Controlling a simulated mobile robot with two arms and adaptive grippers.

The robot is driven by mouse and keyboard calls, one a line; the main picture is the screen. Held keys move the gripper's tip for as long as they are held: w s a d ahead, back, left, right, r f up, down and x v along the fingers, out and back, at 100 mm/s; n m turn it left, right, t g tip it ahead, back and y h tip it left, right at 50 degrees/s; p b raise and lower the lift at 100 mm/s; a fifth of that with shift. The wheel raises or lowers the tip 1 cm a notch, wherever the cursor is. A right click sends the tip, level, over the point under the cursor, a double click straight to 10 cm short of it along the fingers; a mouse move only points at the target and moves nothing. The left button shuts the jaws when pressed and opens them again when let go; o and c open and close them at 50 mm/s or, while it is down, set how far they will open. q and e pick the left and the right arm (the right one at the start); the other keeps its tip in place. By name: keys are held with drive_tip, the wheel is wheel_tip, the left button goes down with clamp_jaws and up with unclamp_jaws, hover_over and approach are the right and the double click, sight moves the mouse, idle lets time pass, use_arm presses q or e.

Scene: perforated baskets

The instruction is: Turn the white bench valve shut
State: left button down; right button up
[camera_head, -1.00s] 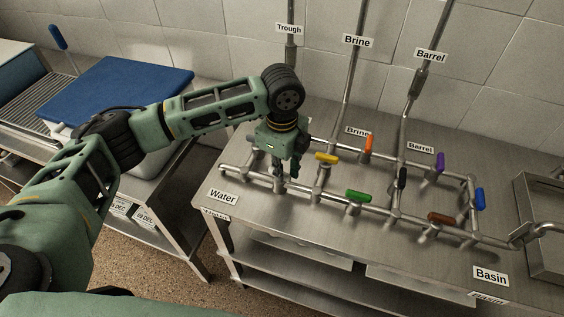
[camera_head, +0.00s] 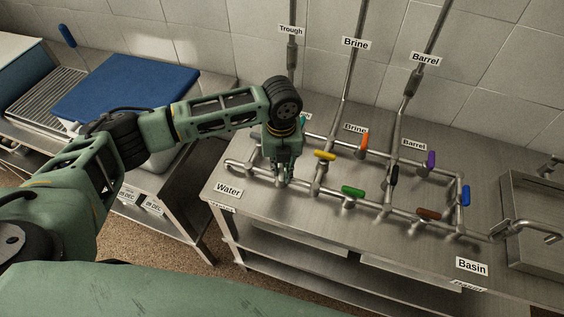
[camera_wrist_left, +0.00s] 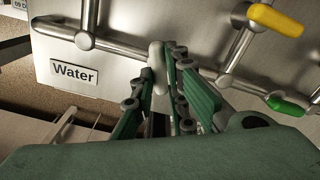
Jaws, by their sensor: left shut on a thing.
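The white valve handle (camera_wrist_left: 155,54) stands on the pipe near the Water label in the left wrist view. My left gripper (camera_wrist_left: 158,75) is shut on it, with the fingers on both sides of the handle. In the head view my left gripper (camera_head: 282,181) points down at the front pipe, and its fingers hide most of the white handle. My right gripper is not in view.
Close by on the steel bench (camera_head: 240,205) are a yellow handle (camera_head: 325,155), a green one (camera_head: 353,191) and an orange one (camera_head: 365,142). Black, brown, purple and blue handles stand farther right. A Water label (camera_head: 228,189) lies left of the gripper.

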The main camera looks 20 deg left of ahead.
sight(280, 170)
use_arm(q)
drive_tip(key=m+p, duration=0.1)
drive_tip(key=m, duration=0.3)
drive_tip(key=shift+a+r+m, duration=0.1)
drive_tip(key=shift+a+m, duration=0.05)
drive_tip(key=shift+m, duration=0.15)
idle(0.5)
drive_tip(key=c, duration=1.7)
unclamp_jaws()
drive_tip(key=shift+c, duration=0.2)
wheel_tip(280, 170, up, 12)
